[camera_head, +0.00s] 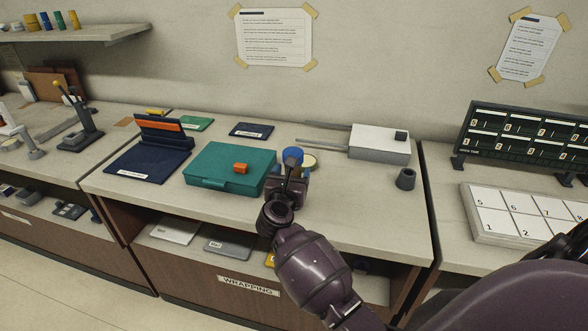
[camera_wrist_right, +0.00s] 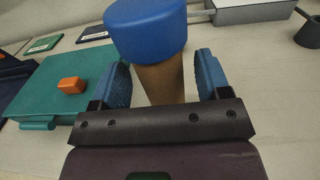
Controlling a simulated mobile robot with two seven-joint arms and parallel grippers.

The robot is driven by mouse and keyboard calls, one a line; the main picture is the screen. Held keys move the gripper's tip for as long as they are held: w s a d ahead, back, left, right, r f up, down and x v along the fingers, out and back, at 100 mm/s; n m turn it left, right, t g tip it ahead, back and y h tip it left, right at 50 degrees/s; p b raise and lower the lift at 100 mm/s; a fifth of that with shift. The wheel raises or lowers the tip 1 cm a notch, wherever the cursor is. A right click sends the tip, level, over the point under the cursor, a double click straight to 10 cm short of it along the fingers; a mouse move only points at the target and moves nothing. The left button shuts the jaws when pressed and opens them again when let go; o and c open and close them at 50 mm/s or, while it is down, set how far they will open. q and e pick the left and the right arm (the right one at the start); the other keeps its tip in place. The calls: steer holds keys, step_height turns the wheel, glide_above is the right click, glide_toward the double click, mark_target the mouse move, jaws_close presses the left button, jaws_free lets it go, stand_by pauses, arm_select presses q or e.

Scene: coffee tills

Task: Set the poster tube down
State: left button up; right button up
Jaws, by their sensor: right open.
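The poster tube is brown cardboard (camera_wrist_right: 162,82) with a wide blue cap (camera_wrist_right: 146,30). In the wrist view it stands between the two blue fingers of my right gripper (camera_wrist_right: 165,80), with visible gaps at both sides. Its lower end is hidden behind the gripper body. In the head view the blue cap (camera_head: 292,155) shows above my right gripper (camera_head: 291,173), over the wrapping counter (camera_head: 370,205). The tube looks about upright; I cannot tell from these views whether its base rests on the counter. My left gripper is not in view.
A teal case (camera_head: 215,172) with an orange block (camera_head: 240,168) lies just left of the gripper. A white box with rods (camera_head: 378,143) and a dark cup (camera_head: 405,179) stand to the right. A round pale-yellow item (camera_head: 309,160) sits close behind. The counter's front right is clear.

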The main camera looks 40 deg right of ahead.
steer(key=s+a+f+n+t+y, duration=0.1)
steer(key=s+a+n+t+y, duration=0.25)
steer(key=s+n, duration=0.4)
steer(key=s+a+f+n+t+y, duration=0.15)
steer(key=s+a+n+t, duration=0.3)
steer(key=n, duration=0.65)
steer(key=s+f+n+g+y, duration=0.4)
steer(key=s+f+n, duration=0.4)
steer(key=n, duration=0.6)
steer(key=s+a+f+n+g+y, duration=0.1)
steer(key=s+f+n+g+y, duration=0.3)
steer(key=s+f+n, duration=0.5)
steer(key=f+n, duration=0.1)
steer(key=n, duration=0.4)
steer(key=shift+f+g+b, duration=0.3)
steer(key=shift+f+g, duration=0.1)
